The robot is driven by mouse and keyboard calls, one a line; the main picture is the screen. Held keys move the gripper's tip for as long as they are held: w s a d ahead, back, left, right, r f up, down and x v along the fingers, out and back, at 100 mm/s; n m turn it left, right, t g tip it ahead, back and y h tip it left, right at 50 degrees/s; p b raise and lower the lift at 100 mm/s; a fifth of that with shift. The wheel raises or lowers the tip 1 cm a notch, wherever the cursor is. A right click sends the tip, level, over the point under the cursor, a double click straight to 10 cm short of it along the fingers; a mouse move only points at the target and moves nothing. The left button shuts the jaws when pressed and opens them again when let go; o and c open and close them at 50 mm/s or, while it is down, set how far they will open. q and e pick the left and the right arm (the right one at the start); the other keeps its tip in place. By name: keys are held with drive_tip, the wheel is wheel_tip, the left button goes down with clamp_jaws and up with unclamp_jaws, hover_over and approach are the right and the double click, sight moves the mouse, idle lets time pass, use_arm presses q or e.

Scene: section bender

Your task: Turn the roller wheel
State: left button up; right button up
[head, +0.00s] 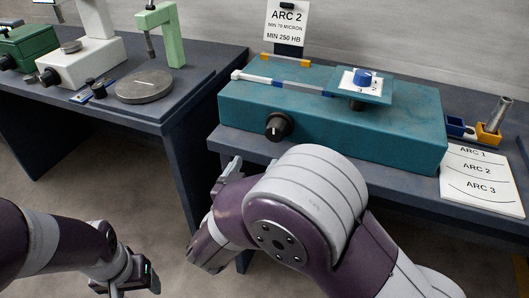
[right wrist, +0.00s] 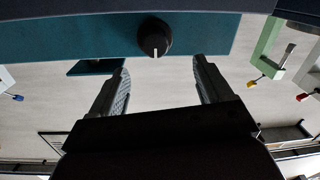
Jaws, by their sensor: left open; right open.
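The section bender is a teal box (head: 330,120) on the right table. A black round knob (head: 278,126) with a white mark, perhaps the roller wheel, is on its front face; it also shows in the right wrist view (right wrist: 154,37). A blue knob (head: 365,77) sits on a numbered plate on top. My right gripper (head: 230,170) is below and left of the black knob, partly hidden by my arm. In the right wrist view the gripper (right wrist: 160,68) is open and empty, with the black knob beyond its fingertips. My left gripper (head: 135,274) is open and low at the left.
A sign (head: 287,25) reading ARC 2 stands behind the teal box. An arc sheet (head: 482,180) and small bins (head: 490,133) are at the right. A second table at left holds a green stand (head: 165,35) and a grey disc (head: 145,87). The table edge lies near my right gripper.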

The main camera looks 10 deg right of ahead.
sight(274, 134)
drive_tip(key=shift+h, duration=0.3)
drive_tip(key=x, duration=0.4)
drive_tip(key=b+x, duration=0.1)
drive_tip(key=x, duration=0.3)
drive_tip(key=r+x, duration=0.1)
drive_tip(key=x, duration=0.4)
drive_tip(key=shift+d+b, duration=0.3)
drive_tip(key=c, duration=1)
